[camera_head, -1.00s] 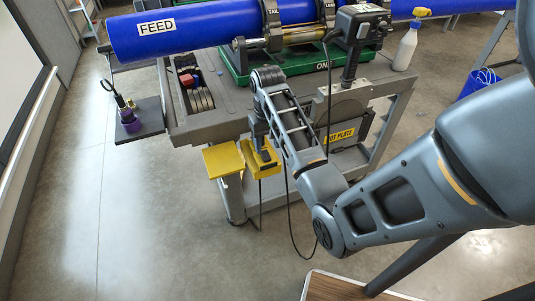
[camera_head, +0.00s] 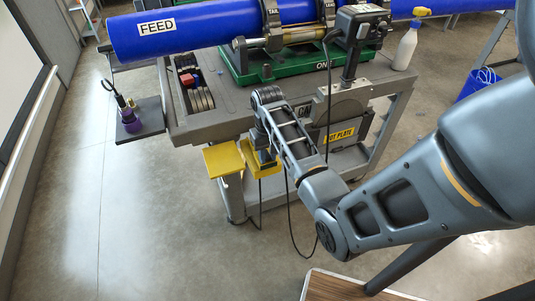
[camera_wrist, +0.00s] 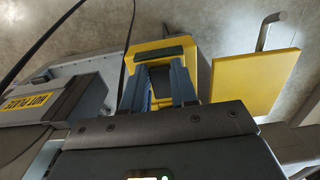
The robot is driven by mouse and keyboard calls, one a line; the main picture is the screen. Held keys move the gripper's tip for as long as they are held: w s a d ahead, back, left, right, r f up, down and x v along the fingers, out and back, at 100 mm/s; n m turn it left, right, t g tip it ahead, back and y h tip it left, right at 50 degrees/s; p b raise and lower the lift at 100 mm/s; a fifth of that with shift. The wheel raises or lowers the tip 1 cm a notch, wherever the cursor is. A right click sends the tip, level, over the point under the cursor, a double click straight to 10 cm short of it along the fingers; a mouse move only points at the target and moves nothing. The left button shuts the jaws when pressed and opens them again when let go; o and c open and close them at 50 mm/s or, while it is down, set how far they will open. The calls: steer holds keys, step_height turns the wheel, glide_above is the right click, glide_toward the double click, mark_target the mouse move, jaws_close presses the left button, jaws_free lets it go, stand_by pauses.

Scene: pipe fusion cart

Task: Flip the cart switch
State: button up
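The yellow switch box (camera_head: 251,156) is on the near side of the cart, beside a flat yellow plate (camera_head: 223,160). In the wrist view the yellow box (camera_wrist: 200,74) lies under my gripper (camera_wrist: 159,68), with the yellow plate (camera_wrist: 255,83) to its right. My gripper's two blue-grey fingers stand apart over the box's face, one on each side of a dark recess (camera_wrist: 159,78). A dark green bar (camera_wrist: 160,54) crosses the box just past the fingertips. In the head view my wrist hides most of the fingers. I cannot tell the switch's position or whether the fingers touch it.
The grey cart (camera_head: 215,122) carries a blue FEED pipe (camera_head: 200,30) and green machine base (camera_head: 240,72). The HOT PLATE housing (camera_head: 341,134) is right of the box; it also shows at left in the wrist view (camera_wrist: 40,100). A black cable hangs nearby.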

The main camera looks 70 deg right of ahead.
jaws_close()
steer(key=shift+w+d+r+g+y, duration=0.15)
steer(key=shift+w+d+g+y, duration=0.05)
steer(key=shift+g+y, duration=0.25)
steer(key=shift+w+d+g+y, duration=0.15)
steer(key=shift+d+g+y, duration=0.05)
steer(key=shift+g+y, duration=0.65)
steer(key=o, duration=0.5)
jaws_free()
steer(key=shift+r, duration=0.15)
